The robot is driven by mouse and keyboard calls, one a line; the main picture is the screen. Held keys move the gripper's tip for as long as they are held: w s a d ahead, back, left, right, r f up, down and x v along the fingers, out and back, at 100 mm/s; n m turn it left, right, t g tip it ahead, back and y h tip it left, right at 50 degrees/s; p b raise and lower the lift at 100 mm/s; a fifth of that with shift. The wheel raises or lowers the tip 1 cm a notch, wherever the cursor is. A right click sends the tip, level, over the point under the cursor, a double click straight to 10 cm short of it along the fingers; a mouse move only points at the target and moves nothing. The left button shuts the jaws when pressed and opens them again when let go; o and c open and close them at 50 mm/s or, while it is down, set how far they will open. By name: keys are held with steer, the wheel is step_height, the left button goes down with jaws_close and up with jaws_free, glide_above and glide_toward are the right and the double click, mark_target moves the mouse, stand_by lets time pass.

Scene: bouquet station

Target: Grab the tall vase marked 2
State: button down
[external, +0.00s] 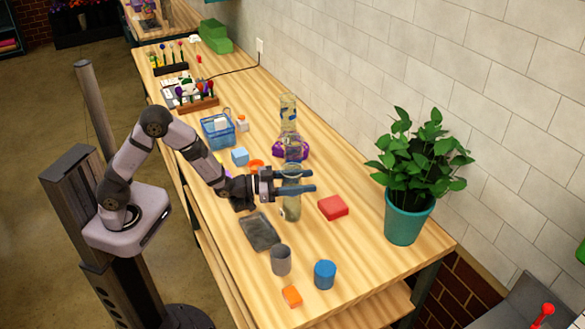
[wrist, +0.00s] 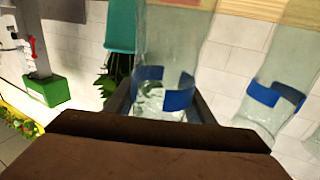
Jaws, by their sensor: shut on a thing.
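A tall clear glass vase (external: 291,208) stands upright on the wooden bench. My gripper (external: 309,181) reaches it from the left, level, with its two dark fingers shut around the upper part. In the wrist view the held glass vase (wrist: 160,50) shows between the fingers, with blue marking on it. I cannot read a number there. Another glass vase with a blue band (wrist: 270,105) shows at the right of the wrist view.
A red block (external: 333,207) lies right of the held vase and a dark tray (external: 259,232) to its front left. A grey cup (external: 281,260), blue cylinder (external: 324,274) and orange block (external: 292,296) are nearer. A potted plant (external: 408,222) stands at right.

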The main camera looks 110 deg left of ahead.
steer(key=shift+r, duration=0.25)
